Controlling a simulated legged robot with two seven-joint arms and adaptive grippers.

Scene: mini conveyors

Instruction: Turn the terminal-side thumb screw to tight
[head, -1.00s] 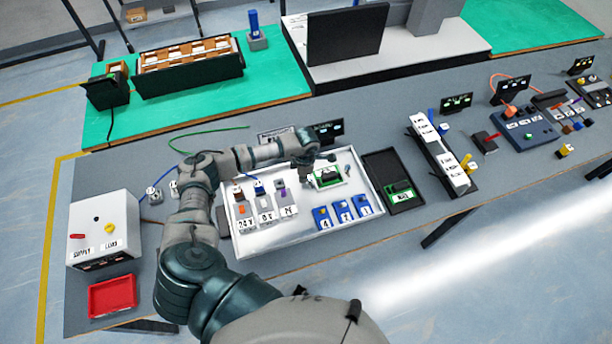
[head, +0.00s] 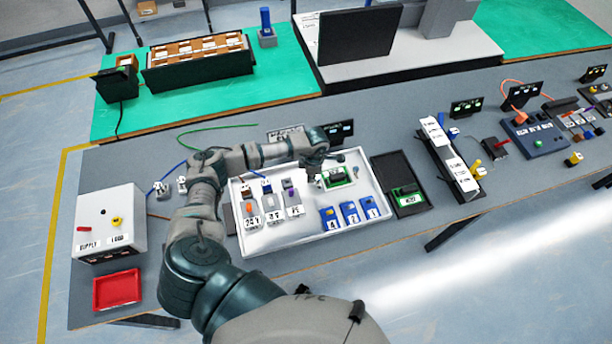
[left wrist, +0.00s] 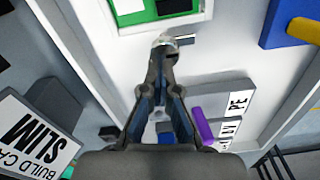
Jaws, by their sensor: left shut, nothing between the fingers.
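A green circuit board (head: 338,177) sits in the white tray (head: 300,238), and its edge shows at the top of the left wrist view (left wrist: 140,18). A small silver screw with a bar-like wing (left wrist: 182,40) lies right at my left fingertips, just below the board in that view. My left gripper (left wrist: 166,48) is shut and empty, its tips touching or very close to the screw; I cannot tell which. In the head view the left gripper (head: 316,170) is at the board's left side and hides this screw. Another small grey piece (head: 356,171) stands right of the board. My right gripper is out of view.
Labelled blocks with orange, blue and purple levers (head: 291,198) stand left in the tray. Several blue blocks (head: 350,212) stand at its front right. A black tray (head: 380,166) lies to the right. A white switch box (head: 108,220) and red bin (head: 117,290) are far left.

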